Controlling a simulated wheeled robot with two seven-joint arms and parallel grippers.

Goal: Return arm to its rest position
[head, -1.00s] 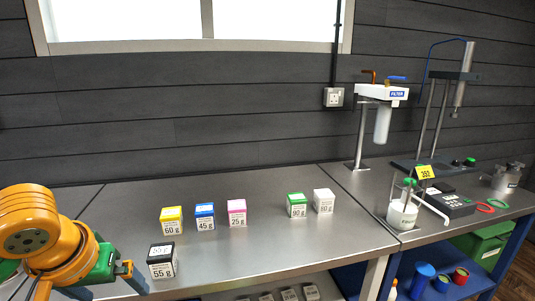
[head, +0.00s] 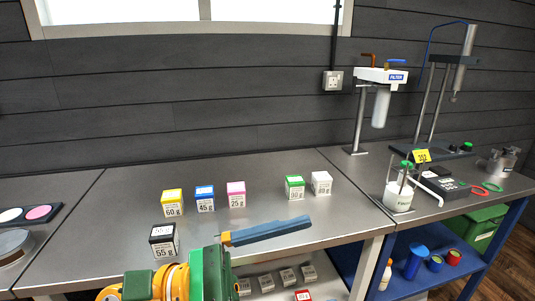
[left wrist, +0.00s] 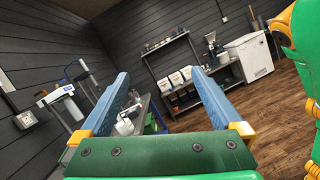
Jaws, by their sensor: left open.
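My left gripper (head: 300,223) is at the front edge of the steel bench in the head view, with a blue-grey finger pointing right. In the left wrist view its two blue fingers (left wrist: 157,75) are spread apart with nothing held between them. The arm's green and orange wrist fills the bottom middle of the head view. The other finger is not clearly seen there. My right gripper is not in view.
On the bench (head: 110,220) stand small boxes: black (head: 164,240), yellow (head: 172,203), blue (head: 205,199), pink (head: 236,194), green (head: 294,188) and white (head: 321,183). The filter stand (head: 359,115) and a white jar (head: 398,196) are to the right.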

